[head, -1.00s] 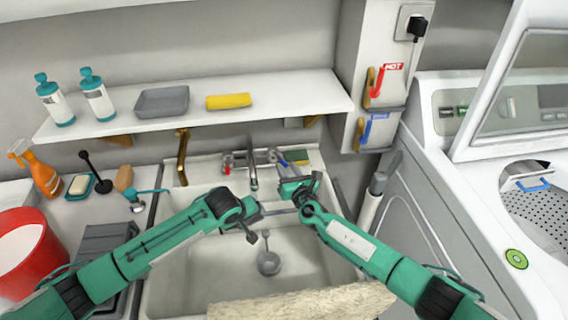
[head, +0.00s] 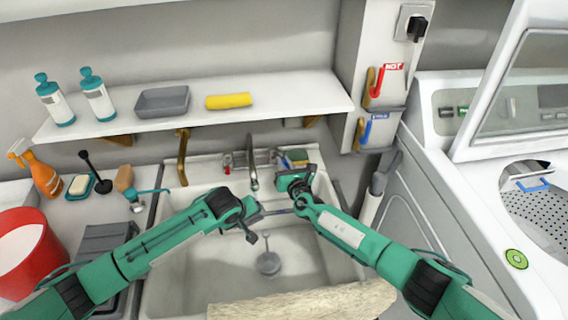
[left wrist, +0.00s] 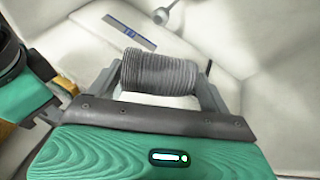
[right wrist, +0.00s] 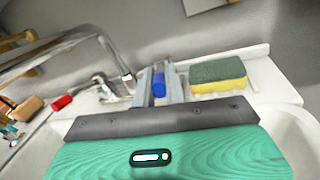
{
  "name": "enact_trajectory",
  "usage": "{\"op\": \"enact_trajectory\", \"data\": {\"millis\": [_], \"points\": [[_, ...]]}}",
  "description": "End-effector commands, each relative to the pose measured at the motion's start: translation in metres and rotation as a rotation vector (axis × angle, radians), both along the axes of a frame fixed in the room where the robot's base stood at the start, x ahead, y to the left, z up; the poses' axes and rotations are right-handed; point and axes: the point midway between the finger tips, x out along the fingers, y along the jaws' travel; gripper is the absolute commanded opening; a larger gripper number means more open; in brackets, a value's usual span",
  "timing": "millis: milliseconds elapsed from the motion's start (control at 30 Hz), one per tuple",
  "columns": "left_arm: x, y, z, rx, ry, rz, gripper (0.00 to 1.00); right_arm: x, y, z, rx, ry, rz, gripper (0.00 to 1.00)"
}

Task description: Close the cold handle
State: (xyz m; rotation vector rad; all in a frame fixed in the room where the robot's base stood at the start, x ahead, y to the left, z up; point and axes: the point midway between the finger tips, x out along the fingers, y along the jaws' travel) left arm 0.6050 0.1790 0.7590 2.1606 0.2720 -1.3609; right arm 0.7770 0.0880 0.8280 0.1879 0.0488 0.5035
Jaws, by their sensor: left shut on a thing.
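A blue faucet handle (right wrist: 158,85) shows between the fingers of my right gripper (right wrist: 159,90), which are close together. I cannot tell whether they press on it. In the head view my right gripper (head: 293,182) is at the back right of the sink, over the faucet area, and hides that handle. My left gripper (left wrist: 160,85) is shut on a grey ribbed cylinder (left wrist: 158,72). In the head view my left gripper is over the sink's middle. A separate blue lever (head: 367,131) beside a blue label is on the wall box, below a red lever (head: 377,84).
A faucet spout (head: 252,176) stands at the sink's back, with a red handle (right wrist: 62,102) to its left. A green and yellow sponge (right wrist: 219,78) lies right of the blue handle. A shelf (head: 215,115) overhangs the back. A washing machine (head: 440,200) is on the right.

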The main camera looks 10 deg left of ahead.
Motion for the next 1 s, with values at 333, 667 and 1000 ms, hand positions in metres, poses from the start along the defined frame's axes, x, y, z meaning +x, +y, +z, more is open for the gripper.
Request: {"op": "enact_trajectory", "data": {"millis": [333, 667, 1000], "points": [[0.000, 0.000, 0.000, 0.000, 0.000, 0.000, 0.55, -0.004, 0.008, 0.000, 0.009, 0.001, -0.066, 0.00], [0.000, 0.000, 0.000, 0.000, 0.000, 0.000, 0.55, -0.010, 0.023, 0.000, 0.002, 0.002, -0.258, 0.00], [0.000, 0.000, 0.000, 0.000, 0.000, 0.000, 0.55, -0.010, 0.024, 0.000, -0.001, -0.001, -0.283, 0.00]]}}
